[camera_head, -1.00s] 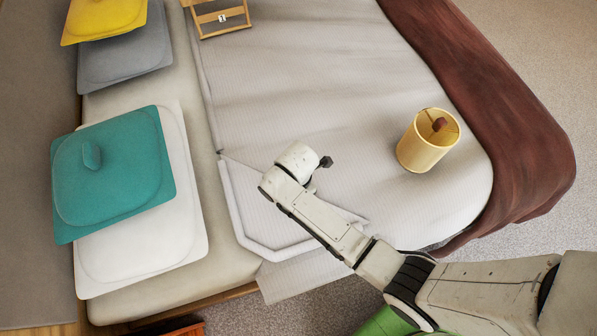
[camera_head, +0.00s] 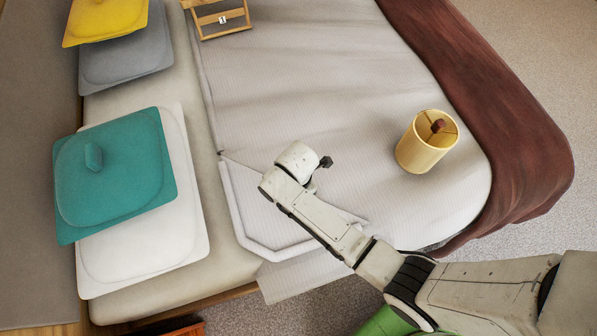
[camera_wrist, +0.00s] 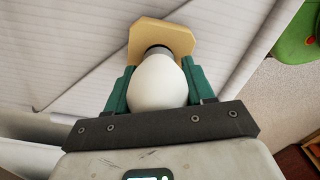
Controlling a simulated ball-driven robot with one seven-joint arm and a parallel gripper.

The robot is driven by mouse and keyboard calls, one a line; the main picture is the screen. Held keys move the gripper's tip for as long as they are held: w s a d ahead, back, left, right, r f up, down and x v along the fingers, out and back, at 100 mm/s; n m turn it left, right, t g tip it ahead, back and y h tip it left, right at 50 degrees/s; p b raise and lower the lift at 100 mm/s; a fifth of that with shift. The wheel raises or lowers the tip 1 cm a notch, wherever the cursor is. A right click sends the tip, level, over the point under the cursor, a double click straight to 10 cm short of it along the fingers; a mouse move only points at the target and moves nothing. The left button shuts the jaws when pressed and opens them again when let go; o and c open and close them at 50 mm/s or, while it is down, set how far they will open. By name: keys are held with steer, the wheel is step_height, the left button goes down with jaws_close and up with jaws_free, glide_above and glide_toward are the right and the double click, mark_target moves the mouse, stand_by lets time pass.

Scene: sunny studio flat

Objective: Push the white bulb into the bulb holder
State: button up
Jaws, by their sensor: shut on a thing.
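In the wrist view, the white bulb (camera_wrist: 158,84) sits between the two green fingers of my gripper (camera_wrist: 159,75), which is shut on it. Its rounded end faces the camera and its neck points away. A dark grey collar (camera_wrist: 158,50) shows at the bulb's far end, against a tan block (camera_wrist: 160,32) that looks like the bulb holder. I cannot tell how far the bulb sits in it.
A yellow lampshade (camera_head: 424,150) stands on the bed (camera_head: 310,95) to the right of my arm. Teal (camera_head: 113,180) and white cushions (camera_head: 150,258) lie at the left. A small wooden stand (camera_head: 219,28) is at the top. The bed's middle is clear.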

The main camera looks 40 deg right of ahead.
steer(key=shift+r+p, duration=2.25)
steer(key=shift+r, duration=0.1)
steer(key=shift+a, duration=0.1)
